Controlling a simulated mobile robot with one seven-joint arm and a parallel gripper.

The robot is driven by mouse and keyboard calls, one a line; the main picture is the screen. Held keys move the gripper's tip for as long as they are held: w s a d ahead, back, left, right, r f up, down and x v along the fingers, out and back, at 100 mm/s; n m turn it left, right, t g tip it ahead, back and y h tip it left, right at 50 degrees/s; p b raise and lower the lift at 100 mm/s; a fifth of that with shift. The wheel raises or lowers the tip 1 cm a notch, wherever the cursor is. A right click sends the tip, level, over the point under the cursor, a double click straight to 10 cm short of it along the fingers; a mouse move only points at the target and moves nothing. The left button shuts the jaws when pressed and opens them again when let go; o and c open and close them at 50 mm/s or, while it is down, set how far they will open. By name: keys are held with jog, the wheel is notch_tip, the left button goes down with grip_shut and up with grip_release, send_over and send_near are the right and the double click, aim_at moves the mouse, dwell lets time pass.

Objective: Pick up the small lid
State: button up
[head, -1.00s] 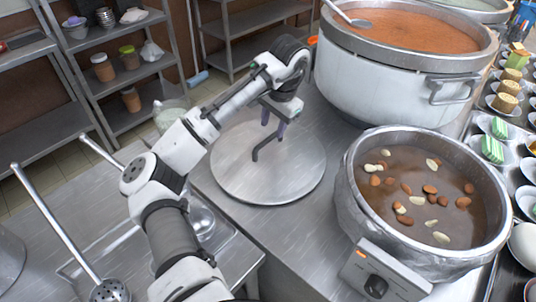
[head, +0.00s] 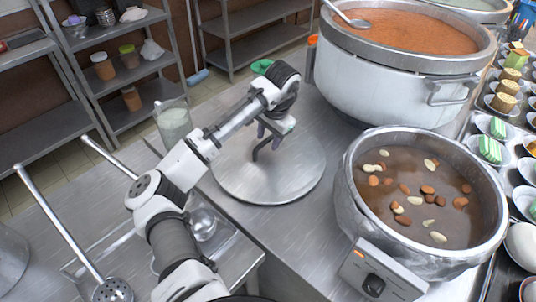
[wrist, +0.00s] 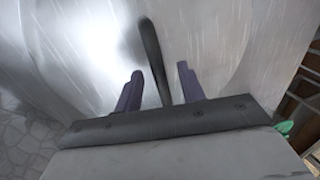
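The small lid (head: 285,180) is a round flat metal disc lying on the steel counter, with a dark bent handle (head: 257,151) standing up from it. The lid's shiny surface (wrist: 225,50) fills much of the wrist view. My gripper (head: 267,134) is over the far left part of the lid, close to the handle. In the wrist view my gripper (wrist: 160,80) is open, with its two purple fingers apart and the dark handle (wrist: 153,58) running between them. Neither finger visibly touches the handle.
A pot of brown soup with nuts (head: 345,205) stands right of the lid. A larger pot of orange congee (head: 375,75) stands behind. A glass jug (head: 174,122) and ladles (head: 60,225) are on the left. Small dishes line the right edge.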

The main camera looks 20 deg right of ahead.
jog(key=shift+f, duration=0.2)
dwell(0.4)
grip_shut()
